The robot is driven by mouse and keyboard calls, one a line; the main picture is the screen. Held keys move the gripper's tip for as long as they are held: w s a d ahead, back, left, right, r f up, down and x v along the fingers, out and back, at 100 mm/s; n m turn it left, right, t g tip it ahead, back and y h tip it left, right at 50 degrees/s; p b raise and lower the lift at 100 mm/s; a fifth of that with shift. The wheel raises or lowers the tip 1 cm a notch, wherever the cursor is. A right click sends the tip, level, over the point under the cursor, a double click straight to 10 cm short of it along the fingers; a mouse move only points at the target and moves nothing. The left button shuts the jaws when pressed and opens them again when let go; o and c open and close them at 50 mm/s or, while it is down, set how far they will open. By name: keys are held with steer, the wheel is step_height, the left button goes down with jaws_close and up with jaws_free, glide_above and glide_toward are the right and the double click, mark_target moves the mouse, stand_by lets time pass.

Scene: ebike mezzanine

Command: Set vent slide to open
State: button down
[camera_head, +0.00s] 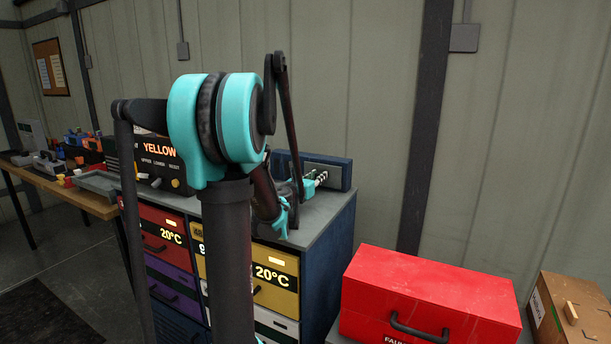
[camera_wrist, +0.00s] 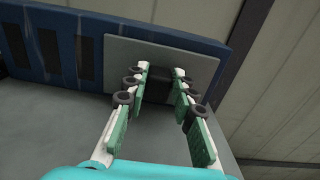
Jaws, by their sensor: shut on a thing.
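The vent is a long blue panel (camera_wrist: 60,50) with dark upright slots, standing at the back of a cabinet top. Its slide is a flat grey plate (camera_wrist: 205,68) at the panel's right part in the wrist view; the slots to its left are uncovered. A dark knob (camera_wrist: 158,88) sticks out from the plate. My gripper (camera_wrist: 160,74) is shut on the knob, with one green-padded finger on each side. In the head view my gripper (camera_head: 322,179) reaches the panel (camera_head: 345,174) at the cabinet's back right; my arm hides the panel's left part.
The grey cabinet top (camera_head: 330,208) is clear near the gripper. Coloured drawers (camera_head: 274,296) are below, and a display box (camera_head: 160,160) reading YELLOW stands to the left. A red case (camera_head: 430,290) and a brown box (camera_head: 575,310) are at right. The wall is close behind.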

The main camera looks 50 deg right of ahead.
steer(key=shift+s+d, duration=0.1)
steer(key=shift+s, duration=0.25)
steer(key=c, duration=1.2)
jaws_free()
steer(key=v, duration=1.2)
